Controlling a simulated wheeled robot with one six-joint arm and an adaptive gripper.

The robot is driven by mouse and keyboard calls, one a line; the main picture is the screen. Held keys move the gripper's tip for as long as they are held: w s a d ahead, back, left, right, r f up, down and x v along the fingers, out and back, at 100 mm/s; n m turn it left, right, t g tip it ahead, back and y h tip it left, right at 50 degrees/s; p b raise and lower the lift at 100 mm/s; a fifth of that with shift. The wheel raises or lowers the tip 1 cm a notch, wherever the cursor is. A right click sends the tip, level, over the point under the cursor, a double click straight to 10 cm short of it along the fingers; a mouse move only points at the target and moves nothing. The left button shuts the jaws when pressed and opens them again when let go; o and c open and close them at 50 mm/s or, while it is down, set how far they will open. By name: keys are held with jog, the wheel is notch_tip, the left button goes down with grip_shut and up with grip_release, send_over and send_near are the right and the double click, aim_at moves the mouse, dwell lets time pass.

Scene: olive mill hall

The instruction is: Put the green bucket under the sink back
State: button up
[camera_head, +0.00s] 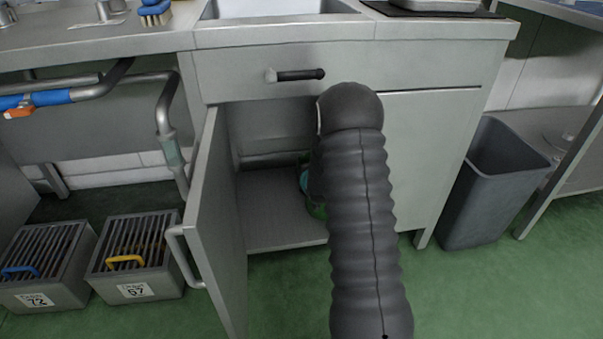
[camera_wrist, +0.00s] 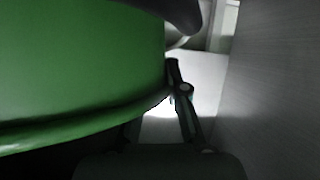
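The green bucket (camera_wrist: 80,70) fills the left of the wrist view, very close to the camera, with its curved lower edge showing. In the head view only a small green part of it (camera_head: 316,210) shows beside my arm, inside the open cabinet under the sink (camera_head: 282,230). My arm reaches into this cabinet and hides most of the bucket. One dark finger of my gripper (camera_wrist: 181,92) shows right beside the bucket in the wrist view. The other finger is not clearly visible, so I cannot tell whether the gripper holds the bucket.
The cabinet's left door (camera_head: 212,230) stands open towards me. A grey wall (camera_wrist: 275,95) runs close on the right in the wrist view. Two grated crates (camera_head: 140,258) stand at the left, and a grey bin (camera_head: 490,190) at the right. The green floor in front is clear.

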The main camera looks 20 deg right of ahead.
jog(key=shift+o, duration=0.6)
jog(key=shift+r, duration=0.2)
jog(key=s+a+r+g, duration=0.2)
jog(key=s+a+r, duration=0.3)
jog(key=s+r, duration=0.65)
jog(key=s+a+r+g, duration=0.2)
jog(key=s+a+r, duration=0.2)
jog(key=s+r, duration=0.7)
jog(key=s+a+r+g, duration=0.1)
jog(key=s+a+r, duration=0.1)
jog(key=s, duration=0.9)
jog(key=s+a+r+g+y, duration=0.1)
jog(key=s+a, duration=0.4)
jog(key=s, duration=0.6)
jog(key=shift+s+a+r+g+y+p, duration=0.15)
jog(key=shift+s+r+g+y+p, duration=0.15)
jog(key=shift+s+r+g+p, duration=0.25)
